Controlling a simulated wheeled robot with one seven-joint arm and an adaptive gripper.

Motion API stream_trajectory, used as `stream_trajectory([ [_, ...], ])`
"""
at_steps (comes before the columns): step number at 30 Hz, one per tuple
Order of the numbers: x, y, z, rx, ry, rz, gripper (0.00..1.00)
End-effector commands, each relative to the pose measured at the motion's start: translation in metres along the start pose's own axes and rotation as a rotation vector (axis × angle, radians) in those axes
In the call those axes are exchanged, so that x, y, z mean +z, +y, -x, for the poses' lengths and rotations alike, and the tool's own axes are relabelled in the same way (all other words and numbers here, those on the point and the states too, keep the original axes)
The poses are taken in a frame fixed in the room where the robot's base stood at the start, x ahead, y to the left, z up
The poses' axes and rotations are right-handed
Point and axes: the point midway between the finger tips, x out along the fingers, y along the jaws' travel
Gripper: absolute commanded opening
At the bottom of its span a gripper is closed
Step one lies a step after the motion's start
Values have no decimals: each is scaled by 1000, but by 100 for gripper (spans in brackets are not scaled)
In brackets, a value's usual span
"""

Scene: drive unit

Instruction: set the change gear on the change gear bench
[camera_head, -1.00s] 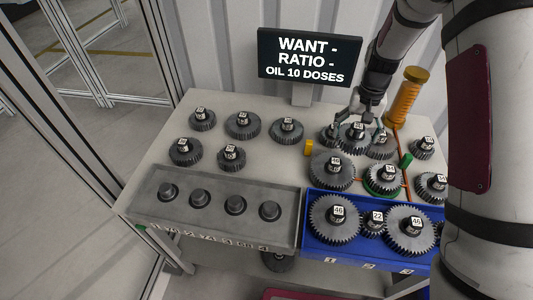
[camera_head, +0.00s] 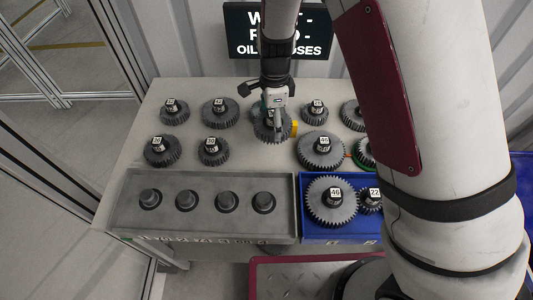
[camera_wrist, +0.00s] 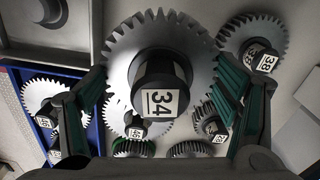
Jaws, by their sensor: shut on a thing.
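The change gear (camera_wrist: 120,50) is a grey toothed wheel with a black hub and a tag reading 34, large in the wrist view. My gripper (camera_wrist: 160,88) is shut on it, with a green-padded finger on each side. In the head view, my gripper (camera_head: 275,112) holds this gear (camera_head: 268,133) upright-hubbed over the middle of the light bench (camera_head: 250,160). The gear's height above the bench top is hard to tell. My gripper hides part of it and what is behind it.
Several other gears stand in rows left (camera_head: 220,112) and right (camera_head: 321,150) of it. A grey tray (camera_head: 150,230) with several posts and a blue bin (camera_head: 312,233) with gears are at the front. A yellow piece (camera_head: 294,128) stands close right. A sign (camera_head: 240,30) is behind.

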Motion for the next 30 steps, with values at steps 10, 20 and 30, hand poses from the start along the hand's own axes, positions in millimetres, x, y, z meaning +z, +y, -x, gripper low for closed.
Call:
stream_trajectory([
  [10,18,11,-9,0,2,-189,24],
  [20,18,11,-59,0,2,-194,24],
  [30,18,11,-86,1,2,-192,24],
])
